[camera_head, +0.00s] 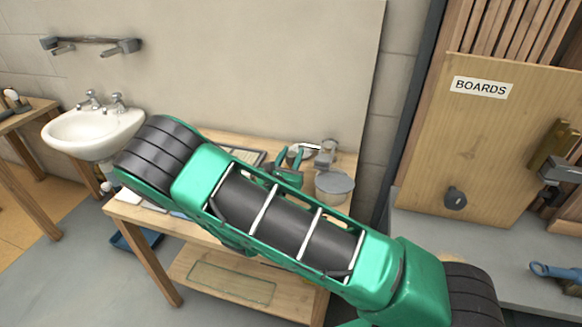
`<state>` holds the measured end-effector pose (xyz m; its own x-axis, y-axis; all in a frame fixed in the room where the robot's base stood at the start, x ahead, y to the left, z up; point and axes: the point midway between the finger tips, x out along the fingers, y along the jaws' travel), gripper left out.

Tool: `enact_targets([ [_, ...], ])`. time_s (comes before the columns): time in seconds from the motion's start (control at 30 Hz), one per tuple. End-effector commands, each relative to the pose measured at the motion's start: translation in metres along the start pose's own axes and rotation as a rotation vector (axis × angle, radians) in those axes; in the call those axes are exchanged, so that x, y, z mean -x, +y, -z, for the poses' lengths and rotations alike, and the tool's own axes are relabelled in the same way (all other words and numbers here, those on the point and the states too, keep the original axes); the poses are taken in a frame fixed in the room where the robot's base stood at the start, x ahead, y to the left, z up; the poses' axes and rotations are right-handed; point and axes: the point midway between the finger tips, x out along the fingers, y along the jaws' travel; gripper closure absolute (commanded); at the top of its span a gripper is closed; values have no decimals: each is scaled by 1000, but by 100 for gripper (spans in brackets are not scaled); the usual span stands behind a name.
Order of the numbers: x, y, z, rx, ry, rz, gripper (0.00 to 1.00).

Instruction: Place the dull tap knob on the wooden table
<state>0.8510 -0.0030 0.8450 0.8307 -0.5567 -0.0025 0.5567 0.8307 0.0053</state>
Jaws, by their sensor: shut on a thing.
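My gripper (289,174) shows as a small teal shape behind my arm, over the back right of the wooden table (127,210). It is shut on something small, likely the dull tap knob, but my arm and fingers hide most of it. Small grey metallic pieces (303,150) show just beyond the fingertips. I cannot tell whether one of them is the held thing, or whether it touches the tabletop. My arm crosses the picture and covers much of the table.
A grey lidded pot (334,187) stands close to the right of my gripper, with a metallic fitting (328,147) behind it. A white sink (92,132) hangs at left. A grey bench (480,245) and boards rack (490,150) stand at right.

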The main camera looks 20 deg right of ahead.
Motion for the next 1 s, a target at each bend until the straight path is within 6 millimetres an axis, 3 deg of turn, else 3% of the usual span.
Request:
enact_targets([
  [0.23, -3, -5, 11, 1, -1, -2, 92],
  [0.5, -2, -6, 42, 2, -1, -1, 92],
  [0.83, -2, -5, 44, 0, -1, -1, 92],
  [0.87, -2, -5, 45, 0, -1, -2, 66],
  [0.9, -2, -5, 45, -1, -1, -1, 56],
  [0.93, -2, -5, 45, -1, -1, -2, 49],
  [1.0, -2, -5, 45, -1, -1, -2, 49],
])
